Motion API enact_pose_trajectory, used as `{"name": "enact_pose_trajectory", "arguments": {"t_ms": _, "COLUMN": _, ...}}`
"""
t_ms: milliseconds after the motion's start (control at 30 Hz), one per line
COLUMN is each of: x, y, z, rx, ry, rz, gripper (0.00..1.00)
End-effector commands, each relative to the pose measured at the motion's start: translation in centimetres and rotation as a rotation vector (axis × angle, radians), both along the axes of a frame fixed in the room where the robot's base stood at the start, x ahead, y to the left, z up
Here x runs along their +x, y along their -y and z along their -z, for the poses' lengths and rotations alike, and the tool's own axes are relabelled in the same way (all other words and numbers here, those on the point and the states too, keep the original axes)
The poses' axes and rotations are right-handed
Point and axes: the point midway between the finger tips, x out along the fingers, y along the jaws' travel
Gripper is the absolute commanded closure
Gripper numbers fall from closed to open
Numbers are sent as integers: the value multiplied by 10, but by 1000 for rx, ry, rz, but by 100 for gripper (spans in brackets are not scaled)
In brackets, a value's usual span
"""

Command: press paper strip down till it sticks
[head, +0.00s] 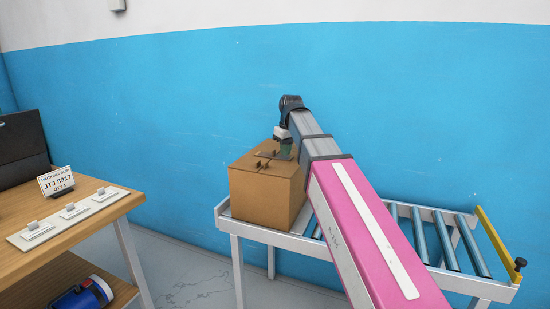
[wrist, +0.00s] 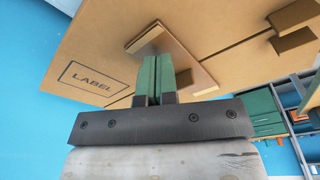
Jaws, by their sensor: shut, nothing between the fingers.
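A closed cardboard box (head: 265,195) stands on the roller conveyor, and its top fills much of the wrist view (wrist: 95,45). A flat tan piece, which looks like the paper strip (wrist: 205,78), lies over the seam of the box top. My gripper (wrist: 155,62) has its green fingers shut together with nothing between them. The fingertips are over the strip and hide part of it; I cannot tell whether they touch it. In the head view my gripper (head: 284,154) points down at the box top.
A printed LABEL outline (wrist: 90,80) is on the box top, and two small brown blocks (wrist: 296,40) stand near another side. The conveyor (head: 440,235) has free rollers on the right. A wooden table (head: 85,220) with a packing slip sign (head: 57,181) stands left.

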Motion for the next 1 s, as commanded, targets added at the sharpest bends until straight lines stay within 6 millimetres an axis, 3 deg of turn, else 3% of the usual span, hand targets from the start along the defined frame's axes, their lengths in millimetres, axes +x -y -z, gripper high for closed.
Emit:
{"name": "enact_pose_trajectory", "arguments": {"t_ms": 700, "x": 0, "y": 0, "z": -49, "rx": 0, "ry": 0, "rz": 0, "gripper": 100}}
{"name": "enact_pose_trajectory", "arguments": {"t_ms": 1000, "x": 0, "y": 0, "z": -50, "rx": -1, "ry": -1, "rz": 0, "gripper": 100}}
